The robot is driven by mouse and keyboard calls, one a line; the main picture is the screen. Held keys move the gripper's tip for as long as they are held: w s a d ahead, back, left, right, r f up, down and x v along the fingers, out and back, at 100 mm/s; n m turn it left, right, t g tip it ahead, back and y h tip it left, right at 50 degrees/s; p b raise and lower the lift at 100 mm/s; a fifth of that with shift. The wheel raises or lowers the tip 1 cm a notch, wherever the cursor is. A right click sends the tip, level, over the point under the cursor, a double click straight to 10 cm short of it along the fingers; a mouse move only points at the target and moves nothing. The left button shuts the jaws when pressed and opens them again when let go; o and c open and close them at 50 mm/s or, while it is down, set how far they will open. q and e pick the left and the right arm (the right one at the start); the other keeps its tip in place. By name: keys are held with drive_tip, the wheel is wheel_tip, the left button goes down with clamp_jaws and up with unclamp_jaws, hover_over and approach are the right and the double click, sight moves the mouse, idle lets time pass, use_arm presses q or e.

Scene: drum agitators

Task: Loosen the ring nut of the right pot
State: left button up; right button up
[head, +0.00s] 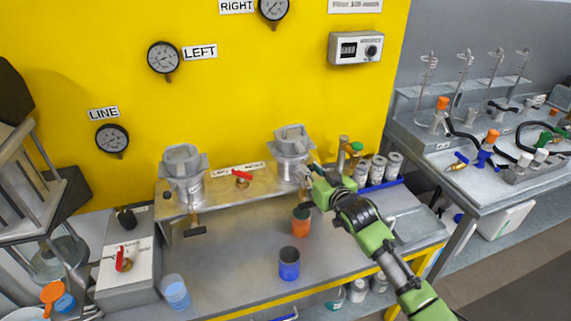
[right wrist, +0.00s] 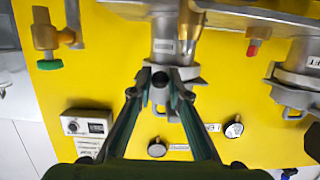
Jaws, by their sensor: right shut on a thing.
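The right pot (head: 289,168) is a grey metal cylinder standing on the bench's raised metal shelf. Its ring nut (head: 291,147) is a grey collar with projecting lugs near the top. In the right wrist view, the pot (right wrist: 166,47) appears upside down, with the ring nut (right wrist: 188,73) partly behind my fingers. My right gripper (head: 309,178) reaches in from the right at the pot's side. In the wrist view, its fingers (right wrist: 160,82) close around a lug of the ring nut; the exact contact is partly hidden. My left gripper is not in view.
The left pot (head: 187,188) stands to the left, with a red-handled valve (head: 242,179) between the pots. A green-knobbed brass fitting (head: 355,149) and several grey canisters are close on the right.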

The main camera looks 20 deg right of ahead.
drive_tip(key=shift+w+d, duration=0.2)
drive_tip(key=shift+d, duration=0.4)
drive_tip(key=shift+w+d+r, duration=0.1)
drive_tip(key=shift+w+d, duration=0.1)
drive_tip(key=shift+d, duration=0.25)
drive_tip(key=shift+w+d+r, duration=0.1)
drive_tip(key=shift+w+d, duration=0.05)
drive_tip(key=shift+d, duration=0.3)
drive_tip(key=o, duration=1.1)
drive_tip(key=shift+w, duration=0.1)
drive_tip(key=o, duration=0.4)
drive_tip(key=shift+w+d+f, duration=0.15)
drive_tip(key=shift+f, duration=0.1)
drive_tip(key=shift+o, duration=0.2)
drive_tip(key=shift+a+r, duration=0.1)
drive_tip(key=shift+a, duration=0.15)
